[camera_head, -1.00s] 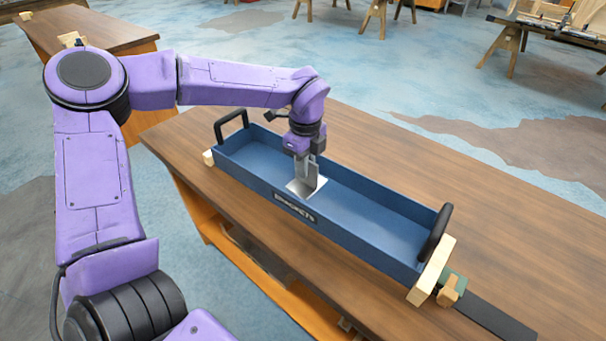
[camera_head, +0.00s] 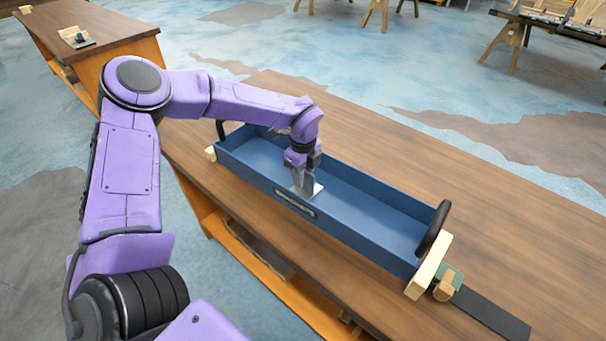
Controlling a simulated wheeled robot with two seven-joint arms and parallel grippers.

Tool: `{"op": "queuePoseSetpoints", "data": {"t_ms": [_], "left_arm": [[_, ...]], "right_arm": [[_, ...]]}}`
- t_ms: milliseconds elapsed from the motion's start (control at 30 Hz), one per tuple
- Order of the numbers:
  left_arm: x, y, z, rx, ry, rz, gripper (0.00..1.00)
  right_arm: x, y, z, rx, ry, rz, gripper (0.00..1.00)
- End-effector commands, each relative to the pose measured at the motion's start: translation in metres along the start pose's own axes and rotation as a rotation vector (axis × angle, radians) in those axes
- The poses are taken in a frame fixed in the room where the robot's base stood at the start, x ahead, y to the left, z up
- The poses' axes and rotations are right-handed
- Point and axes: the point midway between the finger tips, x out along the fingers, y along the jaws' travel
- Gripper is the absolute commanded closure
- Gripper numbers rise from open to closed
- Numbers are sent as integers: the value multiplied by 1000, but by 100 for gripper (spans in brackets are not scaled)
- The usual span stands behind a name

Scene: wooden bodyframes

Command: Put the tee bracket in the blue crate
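The tee bracket (camera_head: 308,188) is a light grey metal piece with an upright plate on a flat base. In the head view it shows at the front wall of the blue crate (camera_head: 378,238), left of the crate's middle. My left gripper (camera_head: 304,171) points down over the crate and appears shut on the bracket's upright plate. I cannot tell whether the bracket's base touches the crate. The crate is long and shallow, with black end handles and a front label, and looks otherwise empty. My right gripper is not in view.
The crate stands on a brown wooden table (camera_head: 430,180). Small wooden blocks sit at the crate's ends; near the right one lie a green-and-wood piece (camera_head: 448,283) and a dark flat strip (camera_head: 492,314). The tabletop behind the crate is clear.

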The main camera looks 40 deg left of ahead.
Motion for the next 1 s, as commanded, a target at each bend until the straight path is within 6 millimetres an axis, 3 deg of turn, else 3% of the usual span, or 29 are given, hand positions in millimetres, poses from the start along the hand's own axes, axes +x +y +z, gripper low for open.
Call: {"op": "queuePoseSetpoints", "data": {"t_ms": [367, 467, 800, 1000], "left_arm": [[-7, 0, 0, 0, 0, -2, 62], [-23, -1, 0, 0, 0, -5, 62], [-105, -1, 0, 0, -1, -4, 62], [-123, 0, 0, 0, 0, 0, 62]], "right_arm": [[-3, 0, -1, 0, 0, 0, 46], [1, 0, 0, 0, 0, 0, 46], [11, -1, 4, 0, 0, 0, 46], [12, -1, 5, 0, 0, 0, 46]]}}
